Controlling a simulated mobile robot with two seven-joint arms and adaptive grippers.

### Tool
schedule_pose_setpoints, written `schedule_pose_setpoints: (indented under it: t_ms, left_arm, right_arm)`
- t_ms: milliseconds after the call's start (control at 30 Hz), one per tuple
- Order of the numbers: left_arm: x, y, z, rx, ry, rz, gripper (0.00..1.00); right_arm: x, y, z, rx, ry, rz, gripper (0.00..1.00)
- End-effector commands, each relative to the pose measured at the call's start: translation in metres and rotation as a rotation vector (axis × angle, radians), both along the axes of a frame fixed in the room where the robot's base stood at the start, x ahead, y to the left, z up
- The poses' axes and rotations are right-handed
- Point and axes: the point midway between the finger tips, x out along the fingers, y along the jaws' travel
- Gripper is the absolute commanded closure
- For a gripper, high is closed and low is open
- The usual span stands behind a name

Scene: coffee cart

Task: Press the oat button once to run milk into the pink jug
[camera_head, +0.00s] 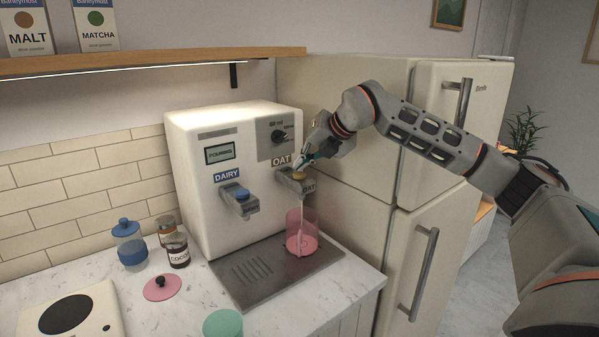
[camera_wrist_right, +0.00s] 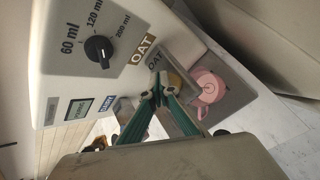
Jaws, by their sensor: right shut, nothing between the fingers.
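The white milk dispenser (camera_head: 215,160) stands on the counter, and its small display (camera_head: 220,152) appears to read "POURING". The oat button (camera_head: 299,175) is tan, on the spout under the OAT label; it also shows in the right wrist view (camera_wrist_right: 174,80). The pink jug (camera_head: 301,236) stands upright on the metal drip tray (camera_head: 246,292) below the oat spout. A thin pale stream runs into it. My right gripper (camera_head: 303,163) is shut and empty, its fingertips at or just above the oat button; contact is unclear. My left gripper is not in view.
The blue dairy button (camera_head: 241,194) sits left of the oat spout. A fridge (camera_head: 345,150) stands close on the right. A blue jar (camera_head: 130,248), cocoa jar (camera_head: 178,254), pink lid (camera_head: 162,288) and green cup (camera_head: 222,324) are on the counter. A shelf (camera_head: 140,61) runs above.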

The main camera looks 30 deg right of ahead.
Motion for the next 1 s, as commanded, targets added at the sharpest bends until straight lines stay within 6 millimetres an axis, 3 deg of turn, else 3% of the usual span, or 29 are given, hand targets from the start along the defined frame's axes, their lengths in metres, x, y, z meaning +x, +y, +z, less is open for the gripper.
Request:
schedule_pose_setpoints:
  t_ms: [467,1000]
  left_arm:
    - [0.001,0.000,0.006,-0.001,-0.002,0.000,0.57]
    - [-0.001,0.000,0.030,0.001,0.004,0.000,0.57]
  right_arm:
    - [0.000,0.000,0.007,0.000,-0.001,-0.001,1.00]
    - [0.000,0.000,0.051,0.001,-0.001,-0.001,1.00]
